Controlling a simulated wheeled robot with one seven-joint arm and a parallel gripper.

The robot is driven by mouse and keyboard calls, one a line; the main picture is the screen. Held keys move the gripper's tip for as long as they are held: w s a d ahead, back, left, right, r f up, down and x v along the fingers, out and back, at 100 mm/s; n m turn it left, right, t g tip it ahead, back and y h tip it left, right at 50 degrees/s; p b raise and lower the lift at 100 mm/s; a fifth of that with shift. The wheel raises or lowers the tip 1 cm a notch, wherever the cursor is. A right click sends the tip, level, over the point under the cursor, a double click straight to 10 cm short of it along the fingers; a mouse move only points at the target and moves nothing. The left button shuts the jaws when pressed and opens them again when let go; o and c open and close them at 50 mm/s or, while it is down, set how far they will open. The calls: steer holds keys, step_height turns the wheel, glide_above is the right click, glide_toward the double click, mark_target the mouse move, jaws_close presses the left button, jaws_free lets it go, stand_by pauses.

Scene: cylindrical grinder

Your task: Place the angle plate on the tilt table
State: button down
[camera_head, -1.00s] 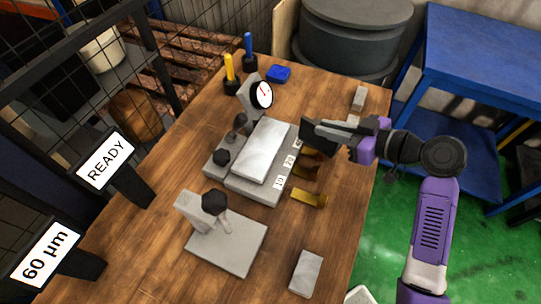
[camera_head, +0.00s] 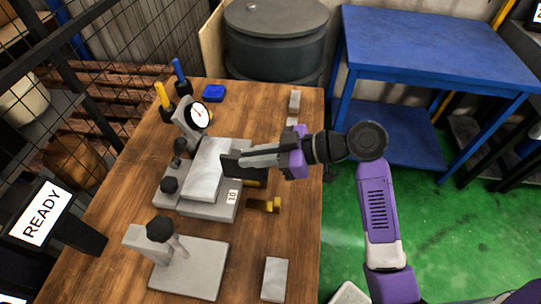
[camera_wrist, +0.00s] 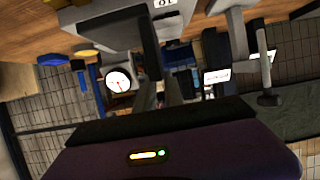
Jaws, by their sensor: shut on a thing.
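The likely tilt table (camera_head: 195,208) is a grey stepped fixture mid-bench in the head view, with a "10" label and black knobs. A pale grey block (camera_head: 207,165) lies on top of it. A grey plate with an upright block (camera_head: 190,270) and black knob stands nearer; I cannot tell which piece is the angle plate. My gripper (camera_head: 231,165) is at the pale block's right edge. Its jaws look shut, but what is between them is hidden. In the wrist view, a dark finger (camera_wrist: 150,45) points up beside the upside-down "10" label.
A loose grey block (camera_head: 275,279) lies at the front right.

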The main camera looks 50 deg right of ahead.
steer(key=shift+w+a+f+p, duration=0.15)
steer(key=shift+w+a+p, duration=0.2)
steer(key=shift+w+a, duration=1)
steer(key=shift+w+a+f+p, duration=0.3)
steer(key=shift+w+a, duration=0.6)
steer(key=shift+w, duration=0.9)
steer(key=shift+w+a+f+p, duration=0.1)
steer(key=shift+w+a+p, duration=0.3)
steer(key=shift+w+a, duration=0.95)
steer(key=shift+w+d, duration=0.25)
steer(key=c, duration=1.8)
jaws_free()
steer(key=shift+s+f, duration=0.1)
steer(key=shift+f, duration=0.2)
steer(key=o, duration=0.3)
steer(key=shift+o, duration=0.2)
steer(key=shift+r, duration=0.1)
steer(key=b+v, duration=0.2)
steer(key=v, duration=1)
